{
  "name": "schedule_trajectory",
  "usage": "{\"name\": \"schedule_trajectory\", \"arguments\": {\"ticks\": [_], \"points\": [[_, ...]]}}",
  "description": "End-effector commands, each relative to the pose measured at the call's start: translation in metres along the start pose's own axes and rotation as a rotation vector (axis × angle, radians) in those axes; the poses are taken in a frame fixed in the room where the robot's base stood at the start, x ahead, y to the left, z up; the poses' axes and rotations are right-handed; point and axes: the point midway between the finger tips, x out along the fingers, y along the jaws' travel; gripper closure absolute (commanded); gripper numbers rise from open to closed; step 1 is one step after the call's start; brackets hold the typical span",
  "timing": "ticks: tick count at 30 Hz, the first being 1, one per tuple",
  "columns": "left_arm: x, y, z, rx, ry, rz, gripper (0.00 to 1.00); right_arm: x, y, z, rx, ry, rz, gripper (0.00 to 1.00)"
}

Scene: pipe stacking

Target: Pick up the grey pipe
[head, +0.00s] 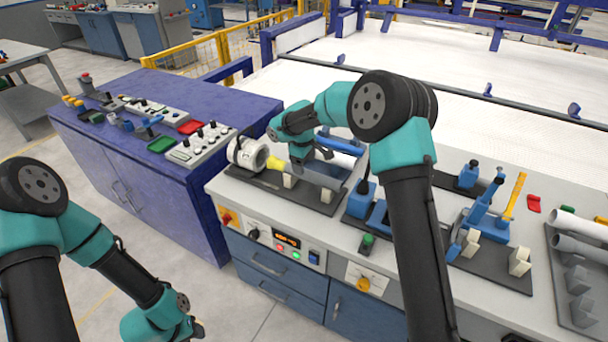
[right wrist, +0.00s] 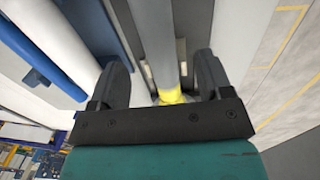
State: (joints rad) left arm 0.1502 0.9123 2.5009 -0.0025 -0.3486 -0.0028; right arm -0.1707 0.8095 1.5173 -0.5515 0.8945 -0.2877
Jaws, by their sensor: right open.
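The grey pipe (head: 322,178) lies across a dark fixture on the workbench, beside a yellow piece (head: 275,164) and a white round holder (head: 247,154). In the right wrist view the grey pipe (right wrist: 155,40) runs lengthwise between the two black fingers, with the yellow piece (right wrist: 170,96) close to the gripper's base. My right gripper (right wrist: 162,72) is open, one finger on each side of the pipe, with gaps showing. It also shows above the pipe in the head view (head: 300,166). My left gripper (head: 196,330) is low at the bottom left, away from the bench; its fingers are unclear.
Blue clamps (head: 482,210) stand right of my right arm on the bench. A tray (head: 560,290) at the far right holds a white pipe (head: 580,224) and another grey pipe (head: 580,248). A blue cabinet (head: 160,190) with control panels stands left, across a gap.

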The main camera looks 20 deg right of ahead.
Motion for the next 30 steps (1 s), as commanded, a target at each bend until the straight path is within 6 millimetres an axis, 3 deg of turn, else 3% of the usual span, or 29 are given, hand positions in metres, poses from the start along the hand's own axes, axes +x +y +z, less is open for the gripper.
{"name": "schedule_trajectory", "arguments": {"ticks": [5, 15, 30], "points": [[0.0, 0.0, 0.0, 0.0, 0.0, 0.0, 0.57, 0.009, 0.0, 0.0, 0.0, -0.002, -0.001, 0.28], [0.0, 0.0, 0.0, 0.0, 0.0, 0.0, 0.57, 0.049, 0.002, -0.001, -0.001, -0.001, -0.001, 0.28], [0.0, 0.0, 0.0, 0.0, 0.0, 0.0, 0.57, 0.052, 0.002, -0.001, 0.0, 0.0, 0.0, 0.28]]}}
